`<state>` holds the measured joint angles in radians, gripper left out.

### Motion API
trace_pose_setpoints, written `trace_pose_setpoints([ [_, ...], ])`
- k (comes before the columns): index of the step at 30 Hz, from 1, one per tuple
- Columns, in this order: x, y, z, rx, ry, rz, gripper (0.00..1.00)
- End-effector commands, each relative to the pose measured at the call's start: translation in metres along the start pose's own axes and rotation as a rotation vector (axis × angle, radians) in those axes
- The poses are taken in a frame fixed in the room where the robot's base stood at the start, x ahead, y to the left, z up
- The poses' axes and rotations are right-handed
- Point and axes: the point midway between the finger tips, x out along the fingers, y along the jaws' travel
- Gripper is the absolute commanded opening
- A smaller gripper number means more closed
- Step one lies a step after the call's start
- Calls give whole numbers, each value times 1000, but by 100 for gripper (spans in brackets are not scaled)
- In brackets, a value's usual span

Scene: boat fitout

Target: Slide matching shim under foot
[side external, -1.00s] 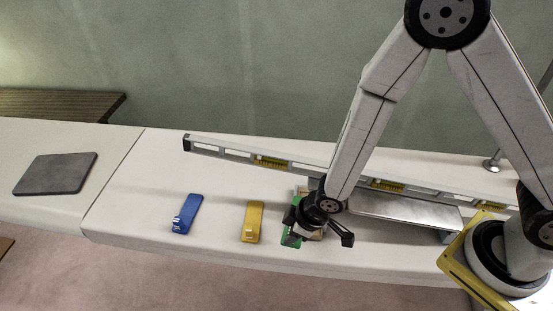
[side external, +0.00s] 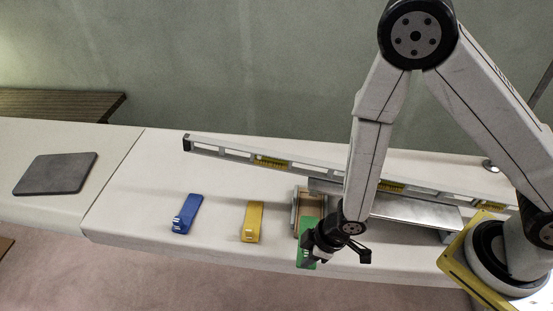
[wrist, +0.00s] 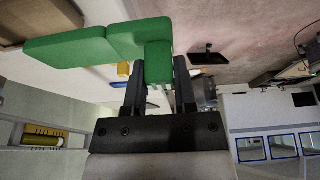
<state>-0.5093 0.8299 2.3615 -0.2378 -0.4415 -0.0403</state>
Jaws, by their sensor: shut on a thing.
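My gripper (side external: 318,250) is shut on the green shim (side external: 305,232) near the front edge of the white bench. The green shim also fills the upper left of the wrist view (wrist: 75,45), a stepped shape with its thick end between my fingers (wrist: 160,85). A blue shim (side external: 187,213) and a yellow shim (side external: 251,222) lie apart on the bench to the left. A metal plate (side external: 415,209) stands raised at the right on a foot at its right end; its left end is partly hidden behind my arm.
A wooden tray-like piece (side external: 310,207) lies just behind the green shim. A long spirit level (side external: 225,149) runs along the back. A dark grey pad (side external: 56,174) lies at far left. The bench between pad and blue shim is clear.

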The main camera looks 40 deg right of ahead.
Motion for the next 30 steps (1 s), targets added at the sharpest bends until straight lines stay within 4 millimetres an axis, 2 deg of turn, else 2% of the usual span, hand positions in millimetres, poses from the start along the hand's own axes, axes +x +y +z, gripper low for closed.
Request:
trace_pose_setpoints([
  [23, 29, 8, 13, 1, -2, 0, 0],
  [30, 30, 19, 12, 2, 0, 1, 0],
])
